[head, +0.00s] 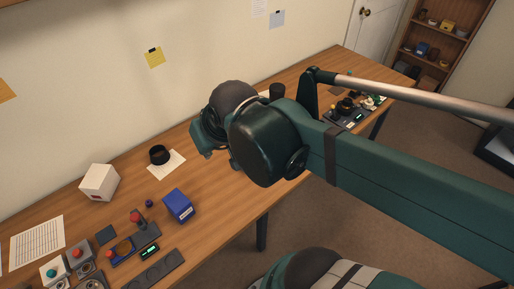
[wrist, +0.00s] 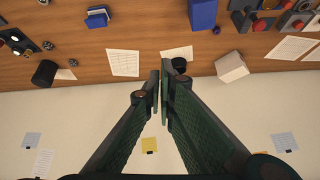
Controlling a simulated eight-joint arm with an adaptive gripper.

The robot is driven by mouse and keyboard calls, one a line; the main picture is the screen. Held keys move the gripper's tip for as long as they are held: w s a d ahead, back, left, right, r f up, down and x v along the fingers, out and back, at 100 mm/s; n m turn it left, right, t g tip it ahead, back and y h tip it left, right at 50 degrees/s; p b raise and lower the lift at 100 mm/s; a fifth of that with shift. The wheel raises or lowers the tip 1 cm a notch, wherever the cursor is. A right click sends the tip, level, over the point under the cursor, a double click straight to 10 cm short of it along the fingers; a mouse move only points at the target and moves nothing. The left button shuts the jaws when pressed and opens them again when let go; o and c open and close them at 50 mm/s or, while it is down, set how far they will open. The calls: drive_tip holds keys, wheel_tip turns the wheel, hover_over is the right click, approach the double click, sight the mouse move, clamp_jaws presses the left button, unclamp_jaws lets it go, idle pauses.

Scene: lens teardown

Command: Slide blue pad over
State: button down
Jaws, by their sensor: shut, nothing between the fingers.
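In the wrist view, a small blue block-like thing with a white edge or label (wrist: 97,17) lies on the table at the upper left; my arm seems to hide it in the head view. A flat dark blue square (head: 107,234) lies near the devices at the lower left of the head view. I cannot tell which of these is the blue pad. My gripper (wrist: 161,74) is shut and empty in the wrist view, its fingertips pointing toward the table, apart from both blue things. In the head view my arm hides the fingers.
A blue box (head: 178,207), a white box (head: 99,182) and a black cylinder (head: 159,155) on paper stand on the wooden table (head: 215,190). Devices with red knobs (head: 136,220) crowd the lower left. More gear (head: 346,108) stands at the far right end. The wall runs behind.

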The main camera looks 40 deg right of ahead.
drive_tip(key=w+d+f+m+g, duration=0.2)
drive_tip(key=d+f+m, duration=0.3)
drive_tip(key=d, duration=0.5)
drive_tip(key=w+d+f+m+g, duration=0.2)
drive_tip(key=d+f+m, duration=0.4)
drive_tip(key=d, duration=0.4)
drive_tip(key=w+d+f+m+g, duration=0.2)
drive_tip(key=w+d+f+m, duration=0.2)
drive_tip(key=d+f, duration=0.4)
drive_tip(key=d+m, duration=0.1)
drive_tip(key=d, duration=0.1)
drive_tip(key=shift+d+m+g, duration=0.3)
drive_tip(key=shift+d, duration=0.05)
drive_tip(key=shift+f, duration=0.1)
drive_tip(key=shift+f+b, duration=0.7)
drive_tip(key=shift+f, duration=4.1)
drive_tip(key=shift+a+f, duration=0.15)
drive_tip(key=shift+a, duration=1.9)
drive_tip(key=a+b, duration=0.3)
drive_tip(key=a, duration=1.7)
drive_tip(key=shift+a, duration=0.15)
